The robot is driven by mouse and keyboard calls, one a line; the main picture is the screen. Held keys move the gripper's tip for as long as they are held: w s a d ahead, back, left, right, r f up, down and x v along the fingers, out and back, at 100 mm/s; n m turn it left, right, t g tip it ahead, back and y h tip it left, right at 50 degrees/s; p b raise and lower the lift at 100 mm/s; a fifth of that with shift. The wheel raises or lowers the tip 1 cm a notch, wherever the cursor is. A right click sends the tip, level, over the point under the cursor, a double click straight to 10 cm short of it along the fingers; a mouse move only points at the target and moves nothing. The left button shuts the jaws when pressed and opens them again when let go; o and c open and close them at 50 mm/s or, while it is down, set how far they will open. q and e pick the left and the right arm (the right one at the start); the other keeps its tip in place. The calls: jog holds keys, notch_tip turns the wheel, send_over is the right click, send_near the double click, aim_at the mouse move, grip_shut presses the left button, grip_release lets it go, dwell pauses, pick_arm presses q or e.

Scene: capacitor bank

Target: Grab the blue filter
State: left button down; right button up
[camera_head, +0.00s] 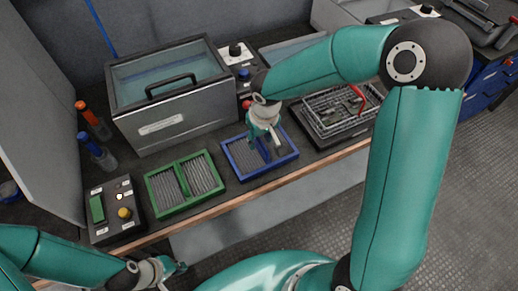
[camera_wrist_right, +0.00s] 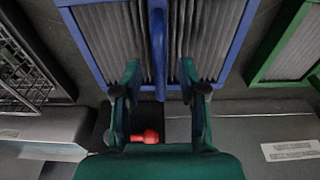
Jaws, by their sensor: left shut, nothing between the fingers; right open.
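The blue filter (camera_head: 287,153) lies flat on the bench, a blue frame with grey pleats and a middle bar. In the right wrist view the blue filter (camera_wrist_right: 238,35) fills the top centre. My right gripper (camera_head: 268,146) is over it, pointing down and hiding part of it. In the right wrist view my right gripper (camera_wrist_right: 160,82) is open, with one finger on each side of the line of the blue middle bar. Whether the fingers touch the filter I cannot tell. My left gripper (camera_head: 180,268) is shut and empty, low in the head view, away from the filter.
A green-framed filter (camera_head: 160,194) lies left of the blue one. A lidded tank (camera_head: 170,110) stands behind them. A wire-basket tray (camera_head: 338,128) is to the right. A control box (camera_head: 117,220) and bottles (camera_head: 98,152) are at the left.

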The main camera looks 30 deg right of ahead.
jog(key=shift+w+f, duration=0.15)
jog(key=shift+f, duration=0.65)
grip_shut()
jog(key=shift+r, duration=0.2)
